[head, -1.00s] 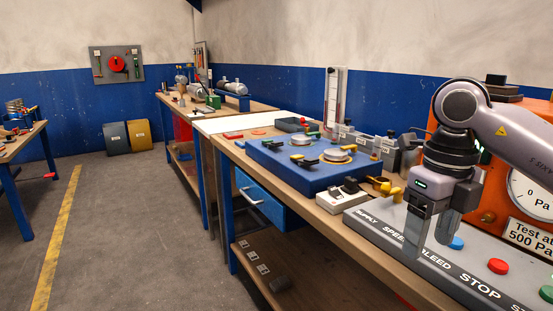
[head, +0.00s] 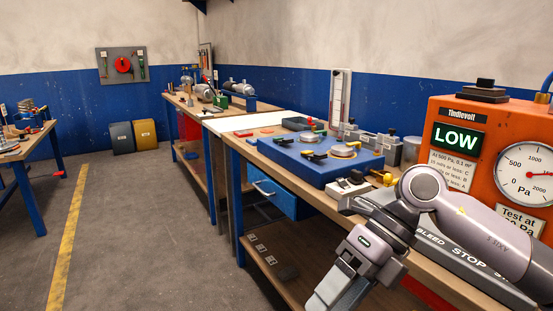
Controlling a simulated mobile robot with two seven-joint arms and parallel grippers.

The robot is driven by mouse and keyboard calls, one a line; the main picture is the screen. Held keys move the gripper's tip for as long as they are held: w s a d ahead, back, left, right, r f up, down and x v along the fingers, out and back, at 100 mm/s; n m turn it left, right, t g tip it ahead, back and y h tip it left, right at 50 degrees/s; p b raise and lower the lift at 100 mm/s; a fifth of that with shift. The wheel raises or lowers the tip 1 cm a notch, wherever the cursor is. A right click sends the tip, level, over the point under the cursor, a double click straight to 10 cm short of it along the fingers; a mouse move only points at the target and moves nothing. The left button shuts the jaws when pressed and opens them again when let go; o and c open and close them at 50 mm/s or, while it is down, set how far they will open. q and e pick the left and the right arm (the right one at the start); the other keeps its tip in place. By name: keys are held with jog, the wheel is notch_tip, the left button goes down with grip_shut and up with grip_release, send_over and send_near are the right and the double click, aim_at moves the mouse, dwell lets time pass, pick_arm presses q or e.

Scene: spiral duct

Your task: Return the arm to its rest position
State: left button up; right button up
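My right arm comes in from the right edge, in front of the control panel and the orange tester. Its elbow is bent, and its gripper (head: 338,289) hangs low over the front edge of the workbench (head: 408,268), pointing down and to the left. The gripper is clear of the panel buttons and I see nothing held in it. The angle does not show whether its fingers are apart. My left gripper is not in view.
The orange tester (head: 470,115) shows LOW on its display beside a round gauge (head: 528,174). A blue fixture (head: 318,168) and a white switch box (head: 345,187) stand on the bench. The floor (head: 150,220) to the left is open.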

jog(key=s+a+r+m+y+p, duration=0.2)
jog(key=s+a+r+m+y, duration=0.15)
jog(key=a+y, duration=0.65)
jog(key=w+d+f+m+t+h+p, duration=0.1)
jog(key=w+d+f+m+t+h, duration=0.35)
jog(key=m+t, duration=0.8)
jog(key=w+d+f+m+t+h+p, duration=0.15)
jog(key=d+f+m+t, duration=0.5)
jog(key=m, duration=0.85)
jog(key=s+d+f+m+g+h, duration=0.1)
jog(key=s+d+f+m+h, duration=0.2)
jog(key=f, duration=0.3)
jog(key=s+d+f+m+g+h+p, duration=0.1)
jog(key=s+d+f+m+g+h, duration=0.1)
jog(key=s+f, duration=0.4)
jog(key=s+d+f+m+g+h, duration=0.2)
jog(key=s+d+f+m+h, duration=0.2)
jog(key=f, duration=0.4)
jog(key=shift+s+d+m, duration=0.3)
jog(key=shift+s+d, duration=0.45)
jog(key=shift+d, duration=0.3)
